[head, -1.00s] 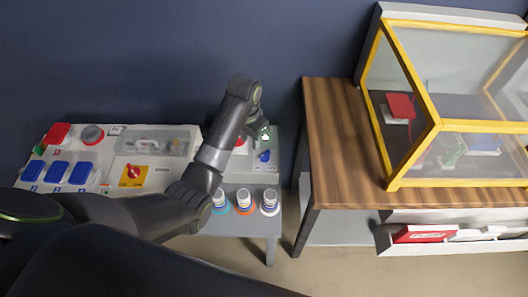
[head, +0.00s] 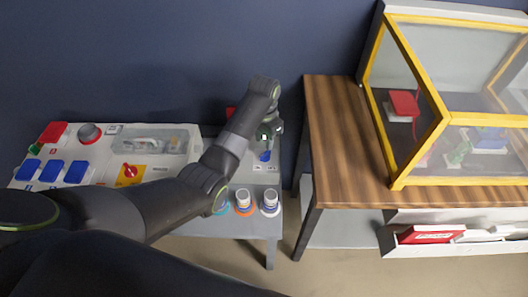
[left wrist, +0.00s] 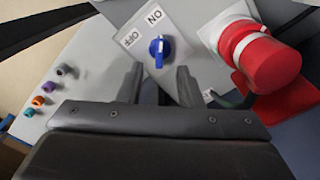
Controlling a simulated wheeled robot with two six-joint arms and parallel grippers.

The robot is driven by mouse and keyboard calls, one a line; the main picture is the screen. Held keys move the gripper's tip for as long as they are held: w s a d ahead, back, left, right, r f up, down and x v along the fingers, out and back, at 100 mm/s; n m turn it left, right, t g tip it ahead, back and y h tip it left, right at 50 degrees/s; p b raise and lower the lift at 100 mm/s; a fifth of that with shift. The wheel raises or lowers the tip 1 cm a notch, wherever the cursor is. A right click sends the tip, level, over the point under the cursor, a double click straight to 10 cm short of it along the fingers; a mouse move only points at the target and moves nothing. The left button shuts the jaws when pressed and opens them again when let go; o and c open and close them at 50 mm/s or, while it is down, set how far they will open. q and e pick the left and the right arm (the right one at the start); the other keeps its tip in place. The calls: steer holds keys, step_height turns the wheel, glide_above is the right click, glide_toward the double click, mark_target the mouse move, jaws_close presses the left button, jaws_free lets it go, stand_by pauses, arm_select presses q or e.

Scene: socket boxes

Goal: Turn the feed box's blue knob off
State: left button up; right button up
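In the head view the gripper (head: 268,131) is above the knob (head: 265,156), and my arm hides part of the box. My right gripper is out of view.
A large red connector (left wrist: 268,58) with a white ring stands close to the knob's right in the wrist view. A panel with blue switches (head: 52,171) is at left, a wooden table (head: 330,150) with a yellow-framed case at right.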

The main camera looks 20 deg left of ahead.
mark_target(264, 154)
arm_select(q)
step_height(264, 154, down, 7)
steer(key=shift+r+b, duration=0.15)
steer(key=shift+b, duration=0.35)
jaws_close()
